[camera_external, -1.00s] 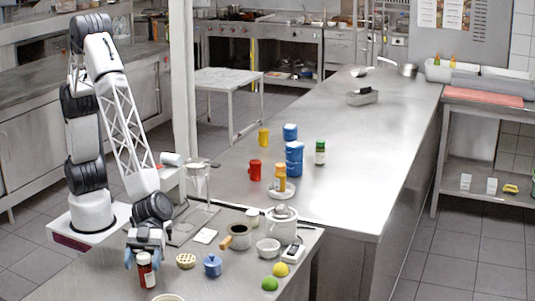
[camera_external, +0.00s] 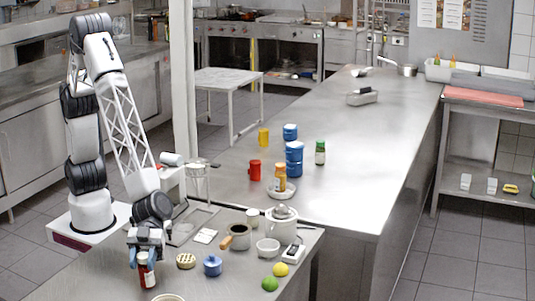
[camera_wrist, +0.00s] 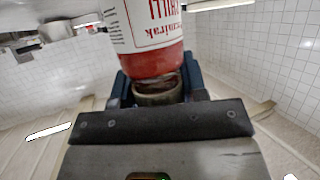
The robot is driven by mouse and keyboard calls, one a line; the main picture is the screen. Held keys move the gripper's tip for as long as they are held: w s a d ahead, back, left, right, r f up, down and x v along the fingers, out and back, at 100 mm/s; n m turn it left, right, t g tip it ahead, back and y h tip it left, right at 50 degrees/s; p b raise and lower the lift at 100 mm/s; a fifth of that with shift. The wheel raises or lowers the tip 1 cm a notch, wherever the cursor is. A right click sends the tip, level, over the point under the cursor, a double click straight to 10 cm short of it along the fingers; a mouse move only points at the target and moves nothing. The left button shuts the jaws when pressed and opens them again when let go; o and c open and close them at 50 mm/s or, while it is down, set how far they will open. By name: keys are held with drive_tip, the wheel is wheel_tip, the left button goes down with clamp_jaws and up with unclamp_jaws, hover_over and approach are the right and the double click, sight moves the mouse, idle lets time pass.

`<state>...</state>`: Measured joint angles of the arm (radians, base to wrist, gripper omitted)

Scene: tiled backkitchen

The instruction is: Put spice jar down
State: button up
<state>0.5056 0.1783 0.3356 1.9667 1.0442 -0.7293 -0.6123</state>
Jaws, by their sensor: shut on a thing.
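The spice jar (camera_external: 147,275) is red with a white label and stands upright at the front left of the near counter. My gripper (camera_external: 146,257) comes down from above and is shut on its upper part, with a blue finger on each side. In the external view I cannot tell whether the jar's base touches the counter. In the wrist view the jar (camera_wrist: 146,30) fills the top middle, with red chilli lettering on its label. The dark fingers (camera_wrist: 158,88) close around its neck end.
To the right of the jar are a pale lattice-topped pot (camera_external: 186,261), a blue lidded pot (camera_external: 212,266), a lime (camera_external: 270,284) and a lemon (camera_external: 280,270). A bowl rim (camera_external: 168,297) shows at the bottom edge. Bare counter (camera_external: 95,275) lies left of the jar.

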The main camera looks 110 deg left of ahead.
wheel_tip(320, 180, up, 10)
idle(0.6)
drive_tip(key=shift+a, duration=0.1)
idle(0.8)
drive_tip(key=w+a+n+t+y, duration=0.15)
drive_tip(key=w+a, duration=0.35)
drive_tip(key=a, duration=0.6)
drive_tip(key=w+a+r+n+t+y, duration=0.15)
drive_tip(key=w+a, duration=0.25)
drive_tip(key=a, duration=0.6)
drive_tip(key=w+a+n+t, duration=0.2)
drive_tip(key=w+a, duration=0.3)
drive_tip(key=a, duration=0.6)
drive_tip(key=a+r+n+t+y, duration=0.1)
drive_tip(key=a+n+y, duration=0.3)
drive_tip(key=a, duration=3.1)
drive_tip(key=shift+s+r+t, duration=0.2)
drive_tip(key=shift+s+t, duration=0.25)
drive_tip(key=shift+t, duration=0.35)
drive_tip(key=shift+a, duration=0.1)
wheel_tip(320, 180, down, 6)
drive_tip(key=shift+f, duration=0.15)
